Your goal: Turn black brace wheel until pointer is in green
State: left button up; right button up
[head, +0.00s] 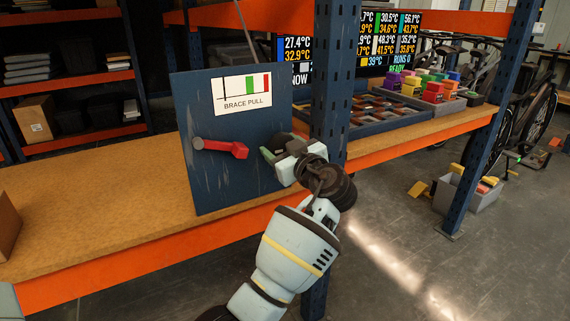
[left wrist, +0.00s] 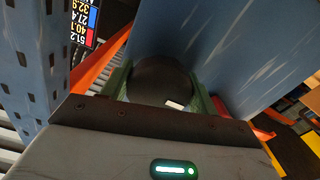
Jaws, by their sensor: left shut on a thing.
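The blue panel (head: 215,180) stands upright on the shelf. Its BRACE PULL gauge card (head: 241,94) has white, green and red bands. A thin dark line stands in the white part, left of green; I cannot tell surely whether it is the pointer. My left gripper (head: 277,152) is at the panel's right side, shut on the black brace wheel (head: 288,141), which it partly hides. In the left wrist view the wheel (left wrist: 160,80) sits between the green fingers, with a small white mark near its lower edge. My right gripper is not in view.
A red lever (head: 226,148) sticks out left of the wheel. A blue upright post (head: 333,85) stands close right of the gripper. Behind it are a parts tray (head: 375,128) with coloured blocks and screens (head: 390,45).

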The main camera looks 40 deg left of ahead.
pick_arm(q)
jog(key=n+b, duration=0.1)
jog(key=b, duration=0.1)
jog(key=n+b, duration=0.1)
jog(key=b, duration=0.1)
jog(key=shift+f+n, duration=0.4)
jog(key=n+b, duration=0.2)
jog(key=b, duration=0.1)
jog(key=n+b, duration=0.3)
jog(key=shift+w+d+r, duration=0.1)
jog(key=shift+r, duration=0.05)
jog(key=shift+r+n+b, duration=0.25)
jog(key=shift+n+b, duration=0.95)
jog(key=shift+b, duration=0.15)
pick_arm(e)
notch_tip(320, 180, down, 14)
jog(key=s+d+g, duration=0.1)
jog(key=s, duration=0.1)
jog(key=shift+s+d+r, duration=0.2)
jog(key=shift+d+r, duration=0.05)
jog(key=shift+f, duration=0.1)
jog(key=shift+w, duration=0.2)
pick_arm(q)
jog(key=o, duration=1)
jog(key=shift+c, duration=0.2)
jog(key=shift+r, duration=0.1)
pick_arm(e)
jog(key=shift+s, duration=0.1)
